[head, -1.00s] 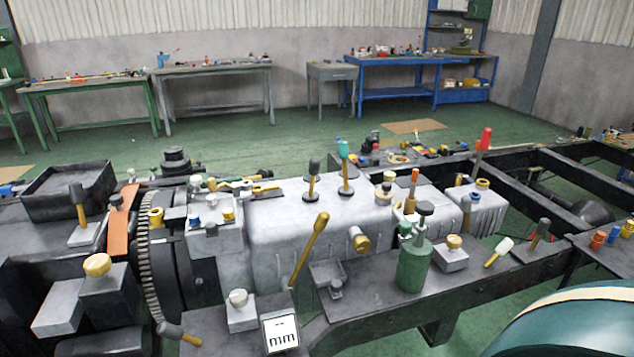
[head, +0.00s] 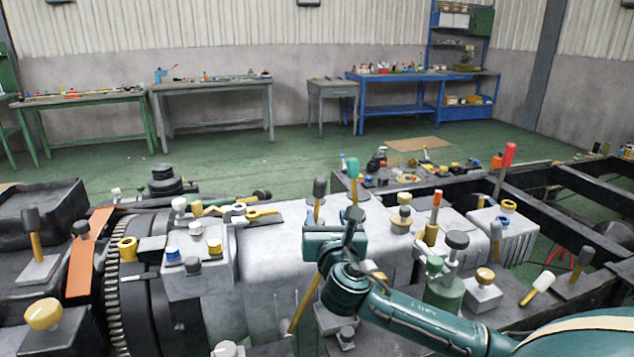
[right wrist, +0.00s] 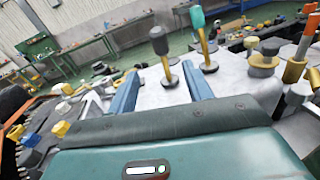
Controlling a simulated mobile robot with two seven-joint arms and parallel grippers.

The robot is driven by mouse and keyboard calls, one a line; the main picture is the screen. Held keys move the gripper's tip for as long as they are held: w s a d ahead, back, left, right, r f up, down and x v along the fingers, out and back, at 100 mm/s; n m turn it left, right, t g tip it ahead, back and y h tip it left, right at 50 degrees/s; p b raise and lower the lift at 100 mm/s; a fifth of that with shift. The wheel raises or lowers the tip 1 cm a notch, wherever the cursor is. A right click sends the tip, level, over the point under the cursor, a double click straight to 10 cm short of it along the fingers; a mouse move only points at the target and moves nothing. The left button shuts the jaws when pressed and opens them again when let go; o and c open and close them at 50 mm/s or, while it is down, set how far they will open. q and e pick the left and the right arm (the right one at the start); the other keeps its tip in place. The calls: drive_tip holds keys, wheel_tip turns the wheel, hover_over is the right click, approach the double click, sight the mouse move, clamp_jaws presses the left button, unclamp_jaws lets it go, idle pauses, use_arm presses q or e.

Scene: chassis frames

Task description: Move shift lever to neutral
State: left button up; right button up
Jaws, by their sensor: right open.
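Two upright levers stand on top of the grey gearbox housing (head: 255,255). One has a black knob (head: 319,187) on a brass stem, the other a teal knob (head: 352,168). In the right wrist view, the black-knob lever (right wrist: 158,42) stands ahead, between the lines of my two blue fingers, and the teal-knob lever (right wrist: 197,18) is just to its right. My right gripper (head: 336,243) is over the housing, in front of the levers. Its fingers (right wrist: 160,75) are open and empty, with neither lever touched.
A long brass-coloured lever (head: 306,300) leans up beside the housing, partly behind my right arm. A green bottle-like part (head: 443,294) stands close to the arm. A red-topped rod (head: 507,158) rises at the right. Open floor (head: 250,155) lies behind the chassis.

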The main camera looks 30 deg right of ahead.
sight(320, 191)
drive_tip(key=x, duration=1.3)
drive_tip(key=shift+w+r, duration=0.1)
drive_tip(key=shift+w, duration=0.1)
clamp_jaws()
